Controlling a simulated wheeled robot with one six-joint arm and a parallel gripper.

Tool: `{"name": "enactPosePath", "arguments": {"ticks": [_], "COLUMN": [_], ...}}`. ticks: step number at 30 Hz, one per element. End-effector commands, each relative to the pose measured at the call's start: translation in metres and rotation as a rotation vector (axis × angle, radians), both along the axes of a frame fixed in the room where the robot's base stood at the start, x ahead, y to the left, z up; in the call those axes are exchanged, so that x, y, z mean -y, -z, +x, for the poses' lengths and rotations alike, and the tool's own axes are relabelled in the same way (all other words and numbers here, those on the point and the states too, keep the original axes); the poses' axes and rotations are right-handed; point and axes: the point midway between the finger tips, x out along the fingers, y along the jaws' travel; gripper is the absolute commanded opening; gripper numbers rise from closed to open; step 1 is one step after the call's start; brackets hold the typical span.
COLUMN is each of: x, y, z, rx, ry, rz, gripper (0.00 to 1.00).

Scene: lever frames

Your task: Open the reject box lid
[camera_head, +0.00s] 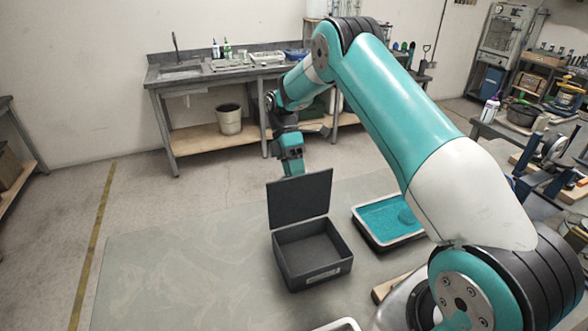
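The reject box (314,258) is a dark grey box with a pale label on its front wall. It sits on the grey-green surface in the middle of the head view. Its lid (300,199) stands upright at the back edge, and the inside of the box shows empty. My gripper (292,172) is just behind the top edge of the lid. The lid hides the fingertips, so I cannot tell whether they are open or shut, or whether they touch the lid.
A dark tray with a teal inside (388,219) lies right of the box. The rim of a white container (338,326) shows at the bottom edge. A bench with a sink (183,72) stands along the back wall. The surface left of the box is clear.

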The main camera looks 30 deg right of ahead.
Motion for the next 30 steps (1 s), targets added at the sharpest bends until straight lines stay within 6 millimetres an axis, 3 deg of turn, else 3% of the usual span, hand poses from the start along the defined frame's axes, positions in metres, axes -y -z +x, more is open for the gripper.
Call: {"name": "enactPosePath", "arguments": {"ticks": [11,30], "x": [0.0,0.004], "y": [-0.016,-0.15], "z": [0.002,0.001], "rx": [0.006,0.006], "ry": [0.003,0.007], "rz": [-0.005,-0.003], "gripper": [0.36,0.36]}}
